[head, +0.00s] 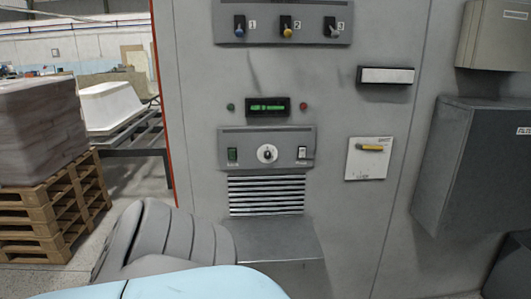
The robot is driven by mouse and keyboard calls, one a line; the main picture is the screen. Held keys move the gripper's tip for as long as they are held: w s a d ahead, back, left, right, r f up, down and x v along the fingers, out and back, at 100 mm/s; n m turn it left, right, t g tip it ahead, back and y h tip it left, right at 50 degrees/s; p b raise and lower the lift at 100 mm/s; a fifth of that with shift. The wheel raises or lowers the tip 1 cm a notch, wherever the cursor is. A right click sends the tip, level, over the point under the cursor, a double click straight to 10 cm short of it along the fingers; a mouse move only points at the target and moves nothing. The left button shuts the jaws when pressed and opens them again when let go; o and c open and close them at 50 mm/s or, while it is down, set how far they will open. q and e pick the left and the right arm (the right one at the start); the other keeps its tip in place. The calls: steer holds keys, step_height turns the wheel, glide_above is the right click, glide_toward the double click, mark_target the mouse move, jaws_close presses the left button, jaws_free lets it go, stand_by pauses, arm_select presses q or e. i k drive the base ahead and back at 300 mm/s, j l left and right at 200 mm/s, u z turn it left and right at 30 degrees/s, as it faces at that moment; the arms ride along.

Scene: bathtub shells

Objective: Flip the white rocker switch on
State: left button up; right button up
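The white rocker switch (302,153) sits at the right end of a dark grey control plate (285,133) on the grey cabinet front. A small label is under it, too small to read. Which side of the rocker is pressed in is too small to tell. A round white dial (267,153) is in the middle of the plate and a green rocker switch (232,155) is at its left end. Neither of my grippers shows in the head view. Nothing covers the white switch.
Above the plate are a green-lit display (268,107), a green lamp (231,107), a red lamp (304,106) and three numbered toggles on a panel (267,33). Vent slats (266,194) and a protruding metal box (274,243) are below. A grey box (466,165) juts out at right.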

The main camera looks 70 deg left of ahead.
mark_target(302, 150)
steer(key=k+l+u, duration=0.1)
steer(key=u, duration=2)
